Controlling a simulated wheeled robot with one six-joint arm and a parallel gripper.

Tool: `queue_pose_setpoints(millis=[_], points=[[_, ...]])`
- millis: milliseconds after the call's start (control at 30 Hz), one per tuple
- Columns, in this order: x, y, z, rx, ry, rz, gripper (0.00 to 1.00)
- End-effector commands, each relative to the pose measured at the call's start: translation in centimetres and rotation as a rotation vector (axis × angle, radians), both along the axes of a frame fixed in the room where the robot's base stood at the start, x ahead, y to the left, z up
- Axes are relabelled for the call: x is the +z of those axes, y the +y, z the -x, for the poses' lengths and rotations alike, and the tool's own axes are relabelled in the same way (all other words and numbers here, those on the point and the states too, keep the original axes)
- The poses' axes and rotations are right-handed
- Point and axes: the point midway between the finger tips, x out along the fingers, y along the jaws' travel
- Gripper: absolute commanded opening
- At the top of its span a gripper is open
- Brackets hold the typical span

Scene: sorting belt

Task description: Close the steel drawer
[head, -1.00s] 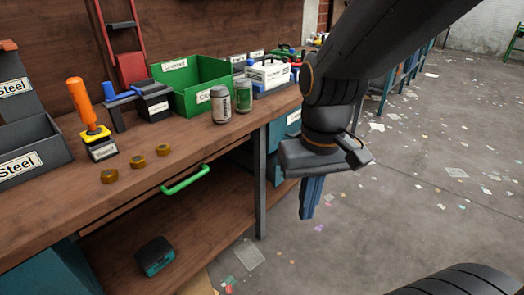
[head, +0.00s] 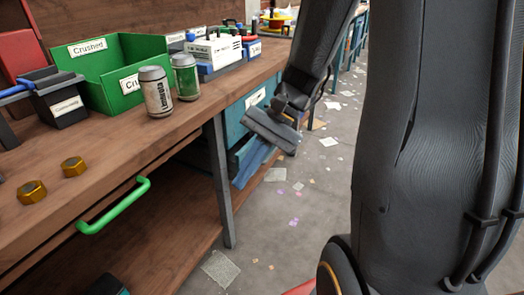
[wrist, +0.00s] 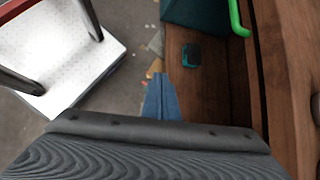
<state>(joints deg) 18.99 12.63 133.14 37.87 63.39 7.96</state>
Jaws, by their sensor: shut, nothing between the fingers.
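My gripper (head: 243,180) is shut and empty, its blue fingers pointing down beside the bench's right end, in front of a teal unit. In the wrist view my shut fingers (wrist: 158,82) point toward the lower shelf, left of the green handle (wrist: 237,15) and apart from it. In the head view the green handle (head: 113,207) sticks out below the bench top's front edge. No drawer marked steel shows in the current views. I cannot tell whether this handle belongs to it, nor how far any drawer stands open.
The wooden bench top (head: 105,160) carries brass nuts (head: 74,167), a grey can (head: 155,92), a green can (head: 185,77) and a green "Crushed" bin (head: 82,68). A metal bench leg (head: 221,170) stands left of my gripper. Open floor (head: 310,190) with scraps lies right.

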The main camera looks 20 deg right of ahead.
Motion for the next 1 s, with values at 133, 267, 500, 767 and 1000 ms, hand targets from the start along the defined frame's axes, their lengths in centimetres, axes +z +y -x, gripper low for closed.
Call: queue_pose_setpoints(millis=[133, 267, 500, 767, 1000], points=[[-5.1, -4.1, -6.9, -0.371, 0.111, -0.253, 0.00], [-8.3, -9.9, -12.5, -0.670, 0.158, -0.493, 0.00], [-13.3, -22.8, -18.2, -1.075, 0.134, -0.863, 0.00], [-14.9, -28.6, -19.1, -1.216, 0.090, -1.013, 0.00], [-15.0, -26.7, -21.6, -1.215, 0.090, -1.014, 0.00]])
